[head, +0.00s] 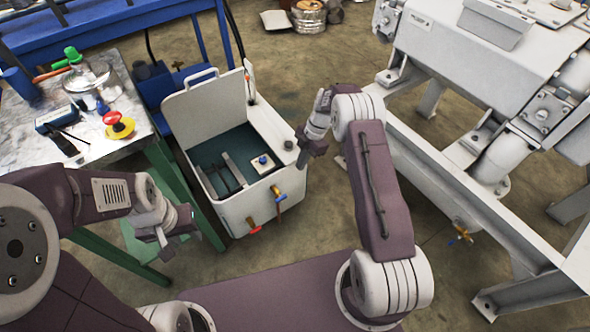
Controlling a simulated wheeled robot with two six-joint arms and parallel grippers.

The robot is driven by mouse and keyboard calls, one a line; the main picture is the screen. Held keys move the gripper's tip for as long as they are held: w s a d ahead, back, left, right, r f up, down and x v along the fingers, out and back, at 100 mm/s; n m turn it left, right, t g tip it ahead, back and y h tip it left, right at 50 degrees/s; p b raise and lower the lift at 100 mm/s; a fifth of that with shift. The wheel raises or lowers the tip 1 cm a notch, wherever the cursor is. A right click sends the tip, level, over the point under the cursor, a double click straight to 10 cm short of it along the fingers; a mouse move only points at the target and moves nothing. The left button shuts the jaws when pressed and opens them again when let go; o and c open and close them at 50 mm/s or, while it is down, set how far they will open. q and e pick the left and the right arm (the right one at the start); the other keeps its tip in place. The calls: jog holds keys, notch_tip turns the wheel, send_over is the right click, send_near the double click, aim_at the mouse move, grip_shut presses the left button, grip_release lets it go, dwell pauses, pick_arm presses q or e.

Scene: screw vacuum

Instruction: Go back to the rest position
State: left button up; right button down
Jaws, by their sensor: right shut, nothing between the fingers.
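My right gripper (303,160) is shut and empty. It hangs from the raised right arm, in front of the right edge of the open white box in the picture. My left gripper (168,250) is low at the left, beside the green table legs. It is small and seen at an angle, so I cannot tell whether its fingers are open or shut. No object shows in it.
A cluttered metal table (88,150) is at the left. A large white machine (470,70) on a frame fills the right.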

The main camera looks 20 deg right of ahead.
dwell(0.3)
notch_tip(320, 180, up, 10)
jog(key=w+a+t, duration=0.1)
jog(key=w+a, duration=0.1)
jog(key=s+r+t+h, duration=0.1)
jog(key=s+r, duration=0.5)
jog(key=r, duration=0.1)
jog(key=s+d+f+m+h, duration=0.1)
jog(key=s+f+m, duration=0.1)
jog(key=s+m, duration=0.75)
jog(key=s+d+f+m+h, duration=0.1)
jog(key=s+f+m, duration=0.1)
jog(key=s+m, duration=0.8)
notch_tip(320, 180, up, 32)
jog(key=m+p, duration=0.2)
jog(key=p, duration=2.9)
jog(key=shift+w+d+f+m, duration=0.15)
jog(key=shift+w+f+m, duration=0.05)
jog(key=shift+m, duration=0.15)
